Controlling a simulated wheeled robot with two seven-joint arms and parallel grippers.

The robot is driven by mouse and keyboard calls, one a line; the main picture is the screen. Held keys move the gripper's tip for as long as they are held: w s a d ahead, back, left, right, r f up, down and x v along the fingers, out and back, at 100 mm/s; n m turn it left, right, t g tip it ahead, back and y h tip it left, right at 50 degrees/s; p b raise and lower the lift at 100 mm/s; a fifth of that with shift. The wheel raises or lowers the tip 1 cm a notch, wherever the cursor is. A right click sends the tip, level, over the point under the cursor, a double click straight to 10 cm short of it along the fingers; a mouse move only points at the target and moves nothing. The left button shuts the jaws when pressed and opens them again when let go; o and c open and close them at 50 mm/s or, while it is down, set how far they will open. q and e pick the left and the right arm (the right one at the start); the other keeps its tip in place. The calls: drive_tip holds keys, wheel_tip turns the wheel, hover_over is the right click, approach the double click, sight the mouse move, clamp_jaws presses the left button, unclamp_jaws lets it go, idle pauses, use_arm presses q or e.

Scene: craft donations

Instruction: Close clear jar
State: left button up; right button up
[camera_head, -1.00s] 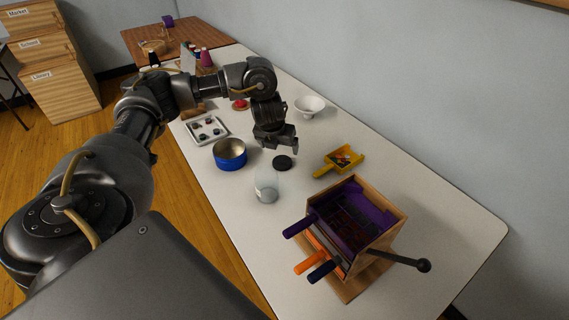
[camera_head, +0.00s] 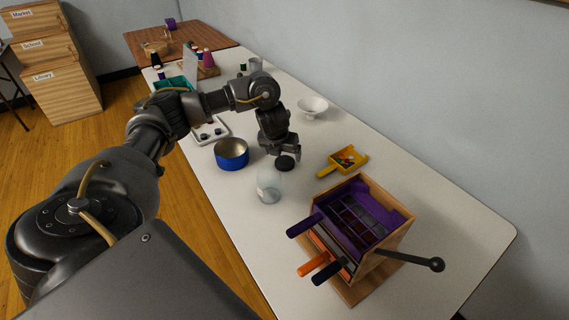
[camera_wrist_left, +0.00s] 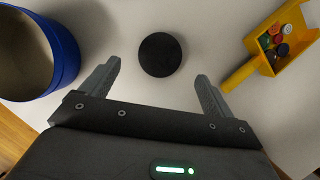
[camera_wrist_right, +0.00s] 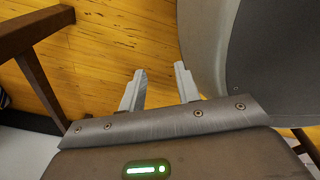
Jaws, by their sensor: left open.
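The clear jar (camera_head: 269,190) stands upright and open on the white table. A round black lid (camera_head: 285,164) lies behind it, apart from the jar in the head view. My left gripper (camera_head: 283,154) is open and points down over the lid. In the left wrist view the lid (camera_wrist_left: 160,55) lies just beyond and between the open fingertips (camera_wrist_left: 159,70), not gripped. The jar does not show in that view. My right gripper (camera_wrist_right: 160,68) is open and empty over the wooden floor, and is not in the head view.
A blue tin (camera_head: 231,155) stands left of the lid. A yellow scoop (camera_head: 344,162) with small coloured pieces lies to the right. A wooden box (camera_head: 362,232) with purple trays and a lever stands right of the jar. A white bowl (camera_head: 312,107) is farther back.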

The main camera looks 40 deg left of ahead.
sight(284, 162)
use_arm(q)
drive_tip(key=x, duration=0.1)
drive_tip(key=b+x, duration=0.2)
drive_tip(key=x, duration=0.1)
drive_tip(key=shift+s+d, duration=0.15)
drive_tip(key=shift+d, duration=0.05)
drive_tip(key=shift+w+a+f+b, duration=0.25)
drive_tip(key=shift+f+b, duration=0.05)
drive_tip(key=shift+f, duration=0.25)
use_arm(e)
drive_tip(key=w, duration=0.1)
drive_tip(key=w+d+f, duration=0.1)
drive_tip(key=w, duration=0.1)
drive_tip(key=shift+w+d+f, duration=0.35)
drive_tip(key=shift+w+f, duration=0.05)
use_arm(q)
drive_tip(key=shift+c, duration=0.5)
drive_tip(key=c, duration=0.9)
use_arm(e)
drive_tip(key=shift+a, duration=0.1)
